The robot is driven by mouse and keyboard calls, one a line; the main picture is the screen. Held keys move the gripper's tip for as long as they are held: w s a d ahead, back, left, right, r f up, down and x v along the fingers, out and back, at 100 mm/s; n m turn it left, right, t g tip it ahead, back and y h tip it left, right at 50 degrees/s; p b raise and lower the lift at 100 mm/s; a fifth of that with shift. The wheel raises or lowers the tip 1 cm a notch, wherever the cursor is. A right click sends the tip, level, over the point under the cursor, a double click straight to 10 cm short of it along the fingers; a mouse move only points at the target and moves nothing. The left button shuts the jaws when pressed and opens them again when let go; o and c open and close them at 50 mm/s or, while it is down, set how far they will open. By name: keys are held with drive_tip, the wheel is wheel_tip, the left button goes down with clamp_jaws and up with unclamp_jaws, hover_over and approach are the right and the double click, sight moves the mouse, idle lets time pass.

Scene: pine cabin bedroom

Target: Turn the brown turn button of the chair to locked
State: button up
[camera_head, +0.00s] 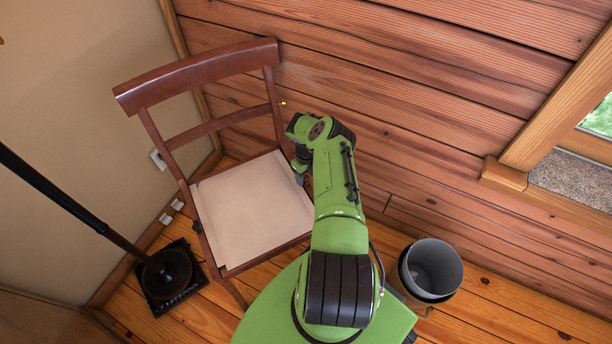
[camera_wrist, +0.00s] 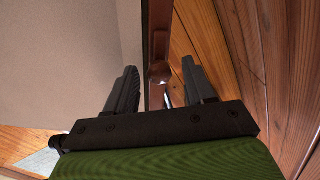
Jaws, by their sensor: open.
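The brown wooden chair (camera_head: 195,72) with a beige seat (camera_head: 250,205) stands in the corner. In the wrist view its brown post (camera_wrist: 160,35) runs down between the fingers of my gripper (camera_wrist: 161,82). A small brown rounded piece (camera_wrist: 159,74) on the post, apparently the turn button, lies between the fingertips; its setting cannot be told. A small brass-coloured piece (camera_head: 283,103) sticks out beside the chair's right post in the head view. My gripper is open, with a dark finger on each side of the post and no clear contact. My arm mostly hides the gripper in the head view.
A plank wall (camera_head: 430,110) rises close behind the chair and my arm. A grey bin (camera_head: 434,268) stands on the floor at the right. A black pole on a dark base (camera_head: 170,275) stands left of the chair. A window (camera_head: 598,118) is at the far right.

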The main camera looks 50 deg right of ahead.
clamp_jaws()
drive_tip(key=n+b, duration=0.1)
drive_tip(key=n, duration=0.3)
drive_tip(key=shift+n, duration=0.4)
drive_tip(key=n+b, duration=0.1)
drive_tip(key=n, duration=0.3)
drive_tip(key=shift+b, duration=0.4)
drive_tip(key=n, duration=0.5)
drive_tip(key=shift+d+n, duration=0.1)
drive_tip(key=shift+n, duration=1.9)
drive_tip(key=shift+r, duration=0.1)
